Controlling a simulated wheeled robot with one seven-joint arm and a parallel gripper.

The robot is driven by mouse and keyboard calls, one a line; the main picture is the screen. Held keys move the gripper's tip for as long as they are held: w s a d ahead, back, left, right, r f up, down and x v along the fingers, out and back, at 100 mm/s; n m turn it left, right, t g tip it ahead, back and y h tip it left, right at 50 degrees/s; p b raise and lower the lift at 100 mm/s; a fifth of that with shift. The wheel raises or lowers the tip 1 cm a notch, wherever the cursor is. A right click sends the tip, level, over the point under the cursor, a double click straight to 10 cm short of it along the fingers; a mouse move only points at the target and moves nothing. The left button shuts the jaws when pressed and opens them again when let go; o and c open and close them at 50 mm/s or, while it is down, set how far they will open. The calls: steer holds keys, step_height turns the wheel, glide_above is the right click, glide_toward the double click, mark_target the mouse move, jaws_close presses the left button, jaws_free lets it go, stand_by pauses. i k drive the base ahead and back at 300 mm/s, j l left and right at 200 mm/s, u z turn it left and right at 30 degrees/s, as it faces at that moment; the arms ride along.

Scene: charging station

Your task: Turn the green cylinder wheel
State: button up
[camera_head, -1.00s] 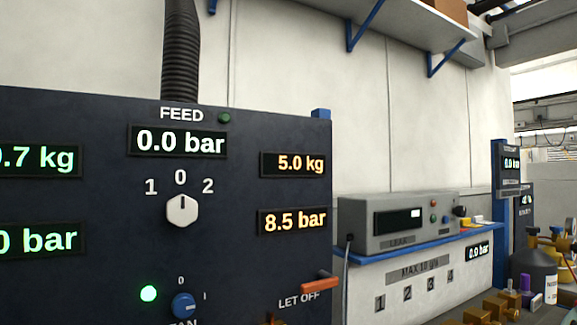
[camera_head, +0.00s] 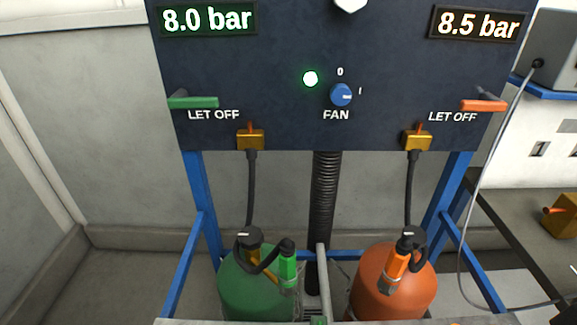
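The green cylinder (camera_head: 258,292) stands under the dark panel, left of centre. Its wheel (camera_head: 248,236) is a dark cap on top with a small white mark. A dark hose runs up from the cylinder's top to a brass fitting (camera_head: 250,140) under the panel. A bright green nozzle-like part (camera_head: 288,264) sits at the cylinder's right shoulder. The lower part of the cylinder is cut off by the picture's bottom edge. My gripper is not in view.
An orange cylinder (camera_head: 395,285) stands to the right, with a similar dark cap. Blue frame legs (camera_head: 203,195) flank both. A ribbed black duct (camera_head: 325,200) hangs between them. Green (camera_head: 195,102) and orange (camera_head: 484,106) LET OFF levers stick out. The left display (camera_head: 207,20) reads 8.0 bar.

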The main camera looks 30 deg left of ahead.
mark_target(251, 237)
steer(key=u, duration=1.55)
steer(key=i+j+u, duration=0.25)
steer(key=i+l, duration=0.05)
steer(key=l, duration=0.05)
